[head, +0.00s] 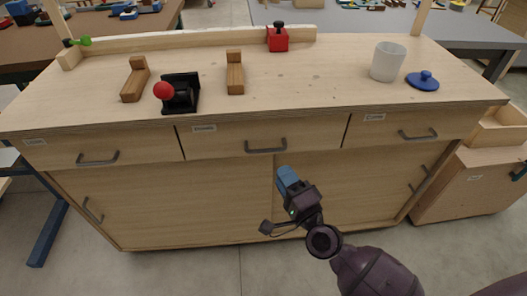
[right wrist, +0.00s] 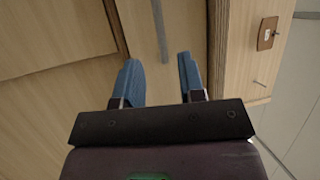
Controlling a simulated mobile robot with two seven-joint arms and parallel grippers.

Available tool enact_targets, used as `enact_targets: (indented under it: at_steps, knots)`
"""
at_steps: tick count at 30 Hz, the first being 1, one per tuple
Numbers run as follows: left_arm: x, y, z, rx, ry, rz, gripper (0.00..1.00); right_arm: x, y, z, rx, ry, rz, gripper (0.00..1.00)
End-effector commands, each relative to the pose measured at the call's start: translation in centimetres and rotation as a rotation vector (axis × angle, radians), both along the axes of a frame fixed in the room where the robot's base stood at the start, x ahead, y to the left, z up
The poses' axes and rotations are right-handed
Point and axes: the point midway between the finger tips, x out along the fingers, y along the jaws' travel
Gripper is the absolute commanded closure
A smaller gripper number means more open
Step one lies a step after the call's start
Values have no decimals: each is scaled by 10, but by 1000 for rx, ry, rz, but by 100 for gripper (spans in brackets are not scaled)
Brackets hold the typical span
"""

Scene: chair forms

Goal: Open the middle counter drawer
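The middle counter drawer (head: 312,134) is closed, its front flush with the drawers beside it. Its grey bar handle (head: 266,148) is fixed to the lower part of its front. My right gripper (head: 287,176) is just below and slightly right of that handle in the head view, in front of the cabinet. In the right wrist view, my right gripper (right wrist: 160,78) has its two blue fingers apart with nothing between them. A grey handle bar (right wrist: 160,32) lies ahead, in line with the gap; contact is not visible. My left gripper is out of view.
Closed drawers with handles flank it on the left (head: 97,152) and right (head: 400,128). On the countertop (head: 315,85) stand a red-knobbed black device (head: 180,94), wooden blocks, a red box (head: 278,40), a white cup (head: 388,61) and a blue lid (head: 423,82).

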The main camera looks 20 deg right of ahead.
Motion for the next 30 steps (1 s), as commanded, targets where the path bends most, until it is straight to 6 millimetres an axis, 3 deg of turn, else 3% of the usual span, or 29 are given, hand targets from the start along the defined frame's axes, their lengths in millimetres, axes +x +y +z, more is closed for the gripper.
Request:
enact_targets:
  at_steps: [9,15,30]
  knots:
    - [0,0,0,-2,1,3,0,54,6,11,0,-3,-1,63]
    - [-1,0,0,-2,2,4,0,78,10,15,-1,-1,0,63]
    - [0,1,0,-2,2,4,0,89,11,16,-2,0,0,66]
